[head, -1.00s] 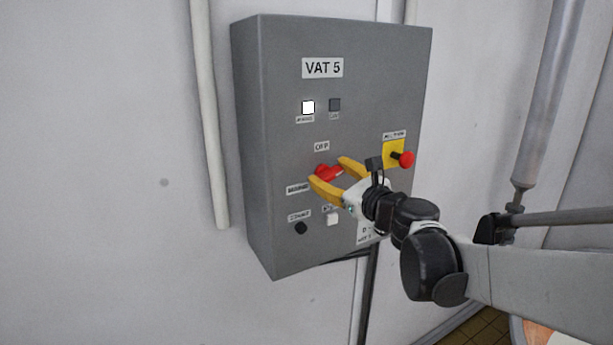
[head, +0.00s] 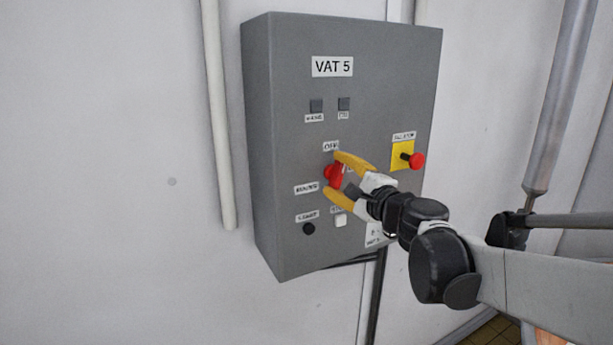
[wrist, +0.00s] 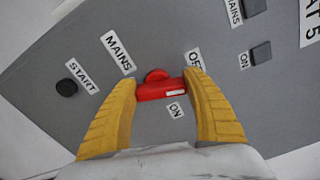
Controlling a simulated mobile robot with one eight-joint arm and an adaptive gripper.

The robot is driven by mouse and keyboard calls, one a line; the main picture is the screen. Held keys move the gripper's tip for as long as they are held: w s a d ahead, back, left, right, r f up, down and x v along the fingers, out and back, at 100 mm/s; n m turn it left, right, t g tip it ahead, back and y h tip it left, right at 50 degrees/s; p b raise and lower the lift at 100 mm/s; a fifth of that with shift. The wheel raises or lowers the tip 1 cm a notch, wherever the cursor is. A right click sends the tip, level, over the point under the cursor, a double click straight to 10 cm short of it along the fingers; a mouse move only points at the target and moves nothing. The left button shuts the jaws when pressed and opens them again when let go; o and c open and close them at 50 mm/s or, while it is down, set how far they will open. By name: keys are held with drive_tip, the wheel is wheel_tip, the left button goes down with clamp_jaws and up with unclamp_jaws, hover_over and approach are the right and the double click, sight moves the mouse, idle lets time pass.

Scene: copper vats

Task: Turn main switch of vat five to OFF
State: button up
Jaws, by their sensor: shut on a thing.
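The grey vat five panel (head: 290,60) hangs on the wall in the head view, with a VAT 5 label (head: 332,67). Its red main switch (head: 333,178) sits below the OFF label (head: 330,146). The red handle stands about upright in the head view; its upper end is toward OFF. My gripper (head: 332,172) is shut on this handle, one yellow finger above and one below. In the wrist view the red switch (wrist: 162,91) lies between the fingertips (wrist: 161,80), its bar spanning them. The OFF label (wrist: 194,60) is partly hidden by the right finger.
A red stop button on a yellow plate (head: 402,155) juts out right of my gripper. A black start button (head: 308,229) and a white button (head: 340,221) are below. Two square lamps (head: 316,105) above are dark. A pipe (head: 217,120) runs left of the panel.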

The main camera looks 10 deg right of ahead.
drive_tip(key=shift+a+f+n, duration=0.1)
drive_tip(key=shift+n, duration=1.4)
drive_tip(key=o, duration=1.2)
drive_tip(key=shift+s, duration=0.1)
drive_tip(key=v, duration=1.2)
drive_tip(key=shift+b, duration=0.3)
